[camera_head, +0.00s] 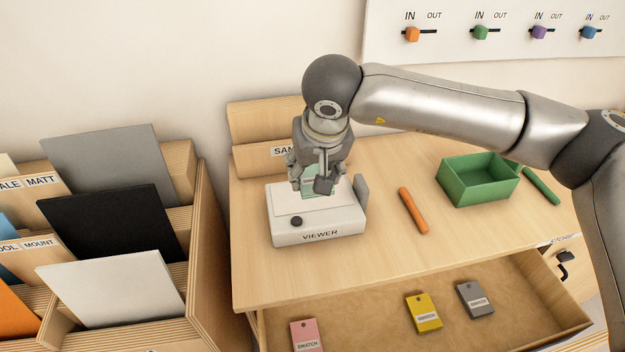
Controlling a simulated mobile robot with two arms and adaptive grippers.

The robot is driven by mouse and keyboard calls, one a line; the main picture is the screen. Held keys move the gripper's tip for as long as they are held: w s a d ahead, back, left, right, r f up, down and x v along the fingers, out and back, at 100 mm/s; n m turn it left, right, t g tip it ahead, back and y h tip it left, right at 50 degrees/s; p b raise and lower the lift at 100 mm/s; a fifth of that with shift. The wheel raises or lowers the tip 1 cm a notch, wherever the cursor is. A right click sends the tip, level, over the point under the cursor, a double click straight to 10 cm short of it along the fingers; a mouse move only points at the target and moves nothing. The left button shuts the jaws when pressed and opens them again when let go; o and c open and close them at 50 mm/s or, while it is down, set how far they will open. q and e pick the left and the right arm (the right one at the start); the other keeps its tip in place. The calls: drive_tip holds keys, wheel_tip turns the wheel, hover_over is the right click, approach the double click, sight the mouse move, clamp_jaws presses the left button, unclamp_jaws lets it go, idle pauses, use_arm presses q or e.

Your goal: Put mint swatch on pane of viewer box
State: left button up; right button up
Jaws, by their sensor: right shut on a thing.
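The mint swatch (309,181) is held upright in my right gripper (318,184), which is shut on it. Gripper and swatch are over the viewer box (318,235), a white box with a dark knob and the label VIEWER on its front. The pale pane (287,199) on top of the box is partly hidden by the gripper and swatch. I cannot tell whether the swatch's lower edge touches the pane. My left gripper is not in view.
An open drawer below holds a pink swatch (306,335), a yellow swatch (423,313) and a grey swatch (475,300). An orange stick (413,210), a green tray (474,193) and a green stick (541,186) lie to the right. A board rack (207,240) stands left.

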sight(312, 174)
drive_tip(key=w+f+b, duration=0.1)
drive_tip(key=w+f, duration=0.1)
drive_tip(key=f, duration=0.1)
drive_tip(key=w+f, duration=0.3)
drive_tip(key=shift+w+a+b, duration=0.15)
drive_tip(key=shift+a+b, duration=0.05)
drive_tip(key=shift+b, duration=0.2)
drive_tip(key=shift+w+f+b, duration=0.15)
drive_tip(key=shift+f+b, duration=0.05)
drive_tip(key=shift+f, duration=0.65)
drive_tip(key=shift+w+f+b, duration=0.1)
drive_tip(key=shift+f+b, duration=0.1)
drive_tip(key=shift+f, duration=0.6)
drive_tip(key=shift+f+b, duration=0.25)
drive_tip(key=shift+b, duration=0.05)
drive_tip(key=o, duration=0.9)
drive_tip(key=shift+r, duration=0.1)
drive_tip(key=shift+r+p, duration=0.2)
drive_tip(key=shift+p, duration=0.15)
drive_tip(key=b+v, duration=0.2)
drive_tip(key=v, duration=1)
